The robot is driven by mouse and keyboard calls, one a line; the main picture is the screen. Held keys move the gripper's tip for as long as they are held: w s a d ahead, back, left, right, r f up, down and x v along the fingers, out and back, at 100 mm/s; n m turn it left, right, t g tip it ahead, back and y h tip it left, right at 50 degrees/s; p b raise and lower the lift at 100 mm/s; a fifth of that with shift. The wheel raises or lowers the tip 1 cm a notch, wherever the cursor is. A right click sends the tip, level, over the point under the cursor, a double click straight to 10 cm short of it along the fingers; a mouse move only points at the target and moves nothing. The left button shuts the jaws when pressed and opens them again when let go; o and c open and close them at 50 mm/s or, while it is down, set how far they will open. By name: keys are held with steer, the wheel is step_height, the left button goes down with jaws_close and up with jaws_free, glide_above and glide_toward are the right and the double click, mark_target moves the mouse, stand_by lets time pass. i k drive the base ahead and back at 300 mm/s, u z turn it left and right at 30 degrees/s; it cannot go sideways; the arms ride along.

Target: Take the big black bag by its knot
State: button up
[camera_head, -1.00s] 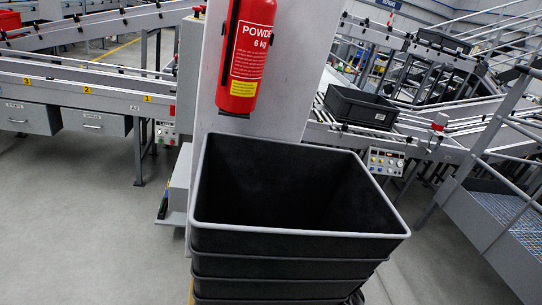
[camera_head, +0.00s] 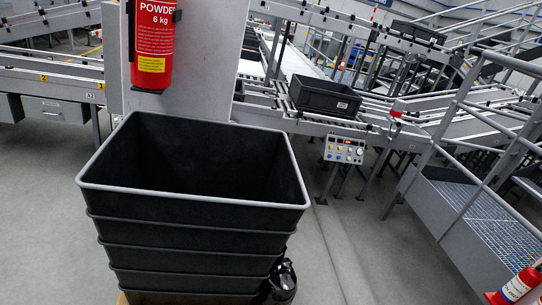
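A shiny black thing (camera_head: 282,284) stands low at the right side of a stack of black bins, at the bottom of the view. It looks like a tied black bag with a narrow gathered top. The stack covers its left part and the picture's lower edge comes close to its bottom, so its full size and the exact shape of its knot cannot be told. My gripper does not show in the view.
The stacked black bins (camera_head: 190,226) stand close ahead, the top one empty. A red fire extinguisher (camera_head: 153,42) hangs on a grey pillar (camera_head: 200,75) behind. Conveyors carry a black crate (camera_head: 322,97). Grey floor (camera_head: 360,245) is free at right, before a railed grated platform (camera_head: 480,215).

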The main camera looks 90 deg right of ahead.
mark_target(281, 289)
steer(key=k, duration=1.3)
steer(key=z, duration=1.5)
steer(key=i, duration=1)
steer(key=u, duration=0.1)
